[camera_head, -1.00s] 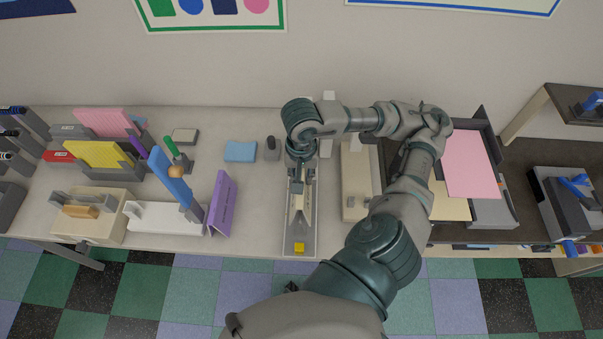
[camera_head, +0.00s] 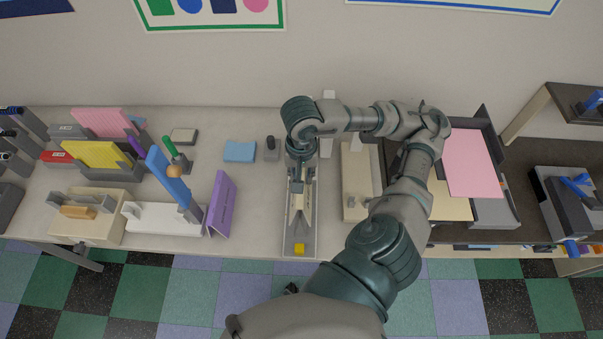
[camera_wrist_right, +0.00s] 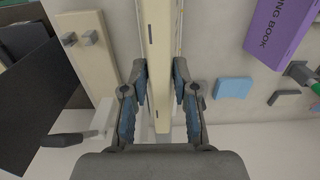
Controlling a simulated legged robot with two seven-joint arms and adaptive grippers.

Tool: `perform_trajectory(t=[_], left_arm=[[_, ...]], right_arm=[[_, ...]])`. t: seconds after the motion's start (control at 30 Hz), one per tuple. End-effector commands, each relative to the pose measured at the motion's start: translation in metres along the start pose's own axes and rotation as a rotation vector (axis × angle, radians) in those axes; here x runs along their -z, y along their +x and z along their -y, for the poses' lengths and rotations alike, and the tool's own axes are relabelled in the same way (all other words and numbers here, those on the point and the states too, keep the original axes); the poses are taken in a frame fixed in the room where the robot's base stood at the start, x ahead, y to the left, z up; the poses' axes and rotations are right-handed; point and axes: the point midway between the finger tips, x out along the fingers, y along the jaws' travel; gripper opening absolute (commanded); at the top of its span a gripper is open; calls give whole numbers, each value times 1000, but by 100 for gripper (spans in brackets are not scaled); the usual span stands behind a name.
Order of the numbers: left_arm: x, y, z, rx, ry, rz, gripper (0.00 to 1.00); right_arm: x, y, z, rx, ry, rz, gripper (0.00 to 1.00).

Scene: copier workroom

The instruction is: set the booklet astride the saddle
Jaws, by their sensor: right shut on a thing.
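My right gripper (camera_wrist_right: 159,85) is shut on a long, narrow cream piece with small dark marks along its top, apparently the booklet (camera_wrist_right: 158,45). In the head view, my right gripper (camera_head: 300,186) is over a long, pale tray-like stand (camera_head: 291,246) with a yellow block at its front end. This looks like the saddle. The cream piece lies lengthwise above or on the stand. My wrist hides its far end, and I cannot tell whether it straddles the stand. My left gripper is out of view.
A purple tent-shaped book sign (camera_head: 221,205) stands left of the stand, and a cream device (camera_head: 357,185) stands close on its right. A blue pad (camera_head: 240,151) lies behind left. Dark trays with pink paper (camera_head: 471,163) are farther right. Bare table lies between sign and stand.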

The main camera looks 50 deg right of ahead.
Motion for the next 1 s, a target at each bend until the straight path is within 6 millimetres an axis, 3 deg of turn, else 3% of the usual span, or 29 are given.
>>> perform_trajectory(t=[1.0], left_arm=[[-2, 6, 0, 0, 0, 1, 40]], right_arm=[[0, 0, 0, 0, 1, -1, 0]])
